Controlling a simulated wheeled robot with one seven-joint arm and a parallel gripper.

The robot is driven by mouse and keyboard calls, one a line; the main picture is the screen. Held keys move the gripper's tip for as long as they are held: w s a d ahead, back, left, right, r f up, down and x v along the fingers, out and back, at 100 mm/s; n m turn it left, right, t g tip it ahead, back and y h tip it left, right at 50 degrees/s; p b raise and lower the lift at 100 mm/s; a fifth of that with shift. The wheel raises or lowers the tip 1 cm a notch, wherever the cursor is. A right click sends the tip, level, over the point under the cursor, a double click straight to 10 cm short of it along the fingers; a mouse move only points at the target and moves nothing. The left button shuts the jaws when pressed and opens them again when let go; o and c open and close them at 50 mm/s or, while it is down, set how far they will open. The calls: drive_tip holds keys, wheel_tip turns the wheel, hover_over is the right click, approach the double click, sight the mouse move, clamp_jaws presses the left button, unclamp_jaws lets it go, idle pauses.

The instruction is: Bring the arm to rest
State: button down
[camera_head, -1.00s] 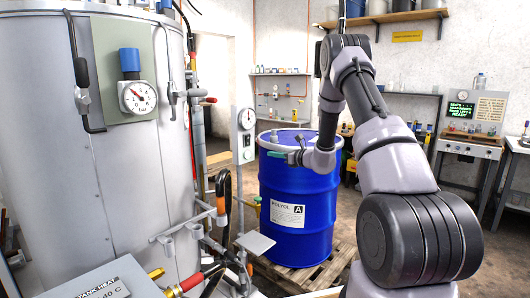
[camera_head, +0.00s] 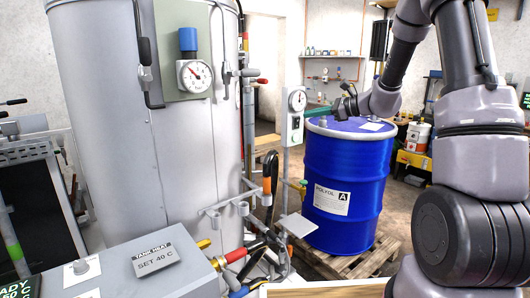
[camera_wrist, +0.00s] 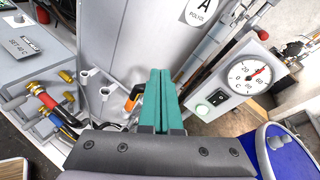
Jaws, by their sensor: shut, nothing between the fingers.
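My gripper (camera_head: 317,112) is above the near-left rim of the blue drum in the head view. Its teal fingers are pressed together with nothing between them, and they point left toward a dial post. In the wrist view the shut fingers (camera_wrist: 160,88) point up the picture toward the grey tank. My arm is bent, coming down from the upper right of the head view to the gripper.
The blue drum (camera_head: 345,205) stands on a wooden pallet (camera_head: 372,262). A post with a dial and green button (camera_head: 296,103) is close to the fingers. The large grey tank (camera_head: 120,130) stands left, with pipes and hoses beside it. A tank heat panel (camera_head: 150,268) is at the front.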

drive_tip(key=s+a+r+n+g+h, duration=0.15)
drive_tip(key=s+r+n, duration=0.3)
drive_tip(key=s, duration=0.55)
drive_tip(key=s+a+r+n+g+h, duration=0.1)
drive_tip(key=s+r+n+g+h, duration=0.15)
drive_tip(key=s+n, duration=0.45)
drive_tip(key=s+d+r+n+t+h, duration=0.1)
drive_tip(key=s+d+n+h, duration=0.1)
drive_tip(key=s, duration=0.6)
drive_tip(key=s+d+r+n+t+h, duration=0.1)
drive_tip(key=s+d+n+t+h, duration=0.1)
drive_tip(key=s+d+h, duration=0.2)
drive_tip(key=s+d, duration=0.3)
drive_tip(key=s, duration=0.1)
drive_tip(key=shift+s+r+h, duration=0.15)
drive_tip(key=shift+r+h, duration=0.15)
drive_tip(key=shift+r, duration=0.05)
drive_tip(key=shift+a+n, duration=0.1)
drive_tip(key=shift+n, duration=0.15)
